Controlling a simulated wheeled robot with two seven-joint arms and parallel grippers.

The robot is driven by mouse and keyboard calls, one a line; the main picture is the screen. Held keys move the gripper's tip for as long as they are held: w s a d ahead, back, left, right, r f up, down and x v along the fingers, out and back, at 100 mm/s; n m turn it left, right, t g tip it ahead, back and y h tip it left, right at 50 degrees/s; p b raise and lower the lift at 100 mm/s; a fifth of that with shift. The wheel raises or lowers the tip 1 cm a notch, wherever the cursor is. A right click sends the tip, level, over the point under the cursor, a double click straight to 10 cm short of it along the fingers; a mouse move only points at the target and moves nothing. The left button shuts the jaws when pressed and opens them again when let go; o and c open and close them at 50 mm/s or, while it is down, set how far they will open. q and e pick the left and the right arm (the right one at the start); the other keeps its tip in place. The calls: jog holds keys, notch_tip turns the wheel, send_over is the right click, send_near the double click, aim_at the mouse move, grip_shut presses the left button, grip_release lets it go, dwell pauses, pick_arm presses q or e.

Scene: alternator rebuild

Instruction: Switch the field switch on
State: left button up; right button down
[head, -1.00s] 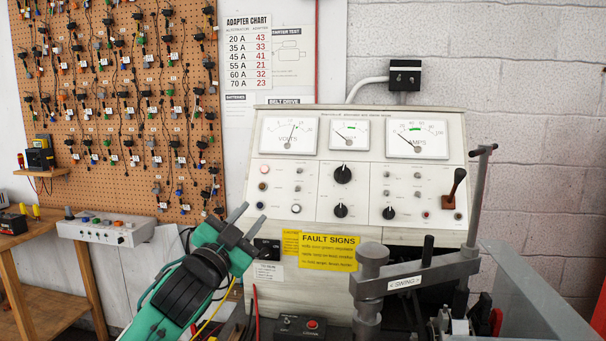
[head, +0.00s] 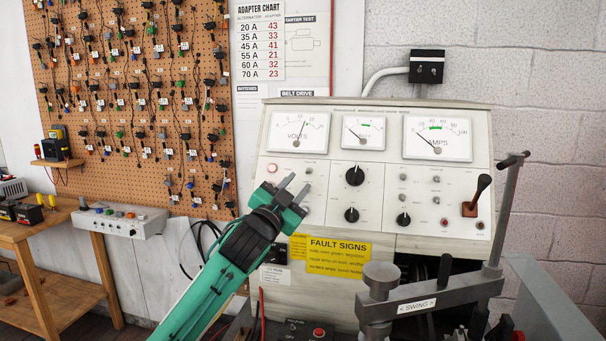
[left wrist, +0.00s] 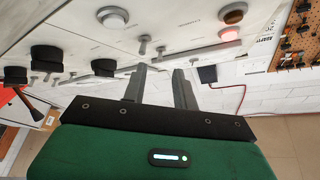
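The white test panel (head: 385,190) carries several small toggle switches, knobs and lamps. Their labels are too small to read, so I cannot tell which is the field switch. My left gripper (head: 296,187) is in front of the panel's left section, covering some controls there. Its fingers are apart with nothing between them. In the left wrist view, the fingers (left wrist: 160,82) point at the panel, with a small metal toggle (left wrist: 143,46) just beyond their tips. A glowing pink lamp (left wrist: 230,33) is nearby. Contact with the panel is not visible. My right gripper is out of view.
Black knobs (head: 355,175) sit right of my left gripper. A brown-based lever (head: 477,197) is at the panel's right. The grey swing arm (head: 430,298) stands in front at lower right. A yellow fault sign (head: 338,253) is below the panel.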

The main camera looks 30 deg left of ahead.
aim_at(307, 173)
pick_arm(q)
jog(key=shift+p+x, duration=0.3)
jog(key=shift+x, duration=1.65)
jog(key=shift+f, duration=0.1)
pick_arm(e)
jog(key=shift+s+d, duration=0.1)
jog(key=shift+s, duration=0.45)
pick_arm(q)
jog(key=shift+c, duration=0.4)
